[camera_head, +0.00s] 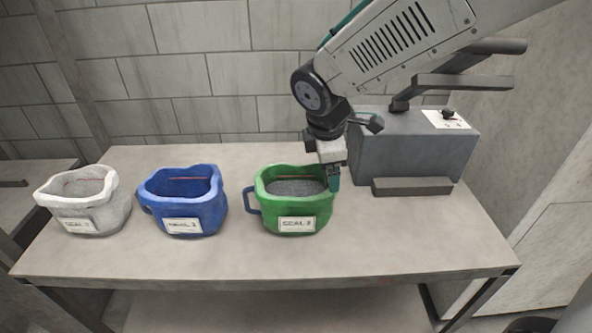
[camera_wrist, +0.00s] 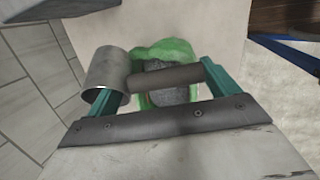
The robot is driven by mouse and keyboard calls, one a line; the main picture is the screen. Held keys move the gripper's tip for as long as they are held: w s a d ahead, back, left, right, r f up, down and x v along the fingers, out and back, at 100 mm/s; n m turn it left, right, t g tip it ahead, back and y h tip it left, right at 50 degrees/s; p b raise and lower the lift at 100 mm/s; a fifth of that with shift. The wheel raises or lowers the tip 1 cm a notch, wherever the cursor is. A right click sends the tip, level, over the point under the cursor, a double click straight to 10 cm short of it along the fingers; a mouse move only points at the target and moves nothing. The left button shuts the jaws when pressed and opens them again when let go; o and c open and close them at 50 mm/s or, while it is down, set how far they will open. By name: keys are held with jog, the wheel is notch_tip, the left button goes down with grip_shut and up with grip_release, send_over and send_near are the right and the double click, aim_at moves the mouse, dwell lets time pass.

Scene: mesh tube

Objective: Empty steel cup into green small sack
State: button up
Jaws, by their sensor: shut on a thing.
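The green sack (camera_head: 291,222) stands open on the table with grey grainy material (camera_head: 296,187) inside; it also shows in the wrist view (camera_wrist: 180,47). My gripper (camera_head: 331,178) is at the right rim of the sack in the head view. In the wrist view its teal fingers are spread on either side of a dark grey bar (camera_wrist: 167,77), which looks like the handle of the steel cup (camera_wrist: 107,72). The cup is a shiny cylinder beside the left finger, overlapping the sack's left edge. Its inside is not clear. I cannot make out the cup in the head view.
A blue sack (camera_head: 184,214) and a white sack (camera_head: 84,209) stand to the left of the green one. A grey box-shaped machine (camera_head: 412,150) with bars stands at the right. The front strip of the table (camera_head: 270,260) is clear.

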jog(key=shift+w+d+r+m+g+y+p, duration=0.2)
jog(key=shift+w+d+g+y+p, duration=0.25)
jog(key=shift+d+y, duration=0.5)
jog(key=shift+w+d+r+m+g+y+p, duration=0.1)
jog(key=shift+w+d+r+g+y+p, duration=0.15)
jog(key=shift+w+d+g+y, duration=0.6)
jog(key=shift+w+d+r+m+g+y+p, duration=0.1)
jog(key=shift+w+d+r+g+y+p, duration=0.2)
jog(key=shift+d+y, duration=0.65)
jog(key=shift+s+a+f+y, duration=0.1)
jog(key=shift+s+a+y, duration=0.15)
